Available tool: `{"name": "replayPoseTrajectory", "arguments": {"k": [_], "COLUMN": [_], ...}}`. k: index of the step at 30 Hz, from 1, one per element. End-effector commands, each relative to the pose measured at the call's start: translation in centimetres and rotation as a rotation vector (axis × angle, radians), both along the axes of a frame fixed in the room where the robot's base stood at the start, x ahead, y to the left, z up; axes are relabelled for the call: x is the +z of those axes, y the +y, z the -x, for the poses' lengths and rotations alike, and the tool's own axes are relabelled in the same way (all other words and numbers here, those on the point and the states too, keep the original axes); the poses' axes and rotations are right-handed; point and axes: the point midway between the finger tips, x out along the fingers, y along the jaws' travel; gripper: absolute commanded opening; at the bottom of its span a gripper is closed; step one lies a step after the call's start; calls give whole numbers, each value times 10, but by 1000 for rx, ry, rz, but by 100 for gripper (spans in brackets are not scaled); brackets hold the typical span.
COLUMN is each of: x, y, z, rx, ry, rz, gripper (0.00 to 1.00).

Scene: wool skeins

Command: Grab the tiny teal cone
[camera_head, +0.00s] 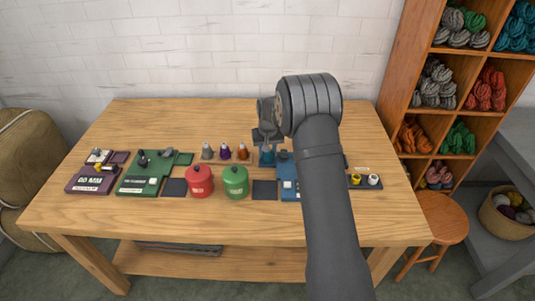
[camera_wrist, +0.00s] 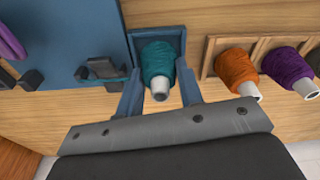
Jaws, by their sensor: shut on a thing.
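The tiny teal cone (camera_wrist: 157,60) lies between the two fingers of my gripper (camera_wrist: 158,76) in the wrist view, with its pale core end toward the camera. The gripper is shut on the cone, one finger on each side. The cone is at a small blue square holder (camera_wrist: 172,36); I cannot tell whether it is still resting in it. In the head view my gripper (camera_head: 267,143) is low over the table, and the teal cone (camera_head: 267,157) shows only partly below it.
Orange (camera_wrist: 238,68) and purple (camera_wrist: 287,70) cones stand in a wooden rack close beside the right finger. A blue board (camera_wrist: 60,45) with dark fittings lies to the left. Red (camera_head: 199,181) and green (camera_head: 236,182) canisters stand nearer the table's front edge.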

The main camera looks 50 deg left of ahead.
Motion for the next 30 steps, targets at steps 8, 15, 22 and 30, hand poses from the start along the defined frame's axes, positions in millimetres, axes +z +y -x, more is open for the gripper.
{"name": "replayPoseTrajectory", "arguments": {"k": [8,15,22,30], "x": [23,61,90,111], "y": [1,-29,-75,-103], "z": [0,-15,-35,-48], "rx": [0,-5,-4,-1], "ry": [-2,-1,0,-1], "rz": [-2,-1,-1,-2], "gripper": [12,12,12,12]}}
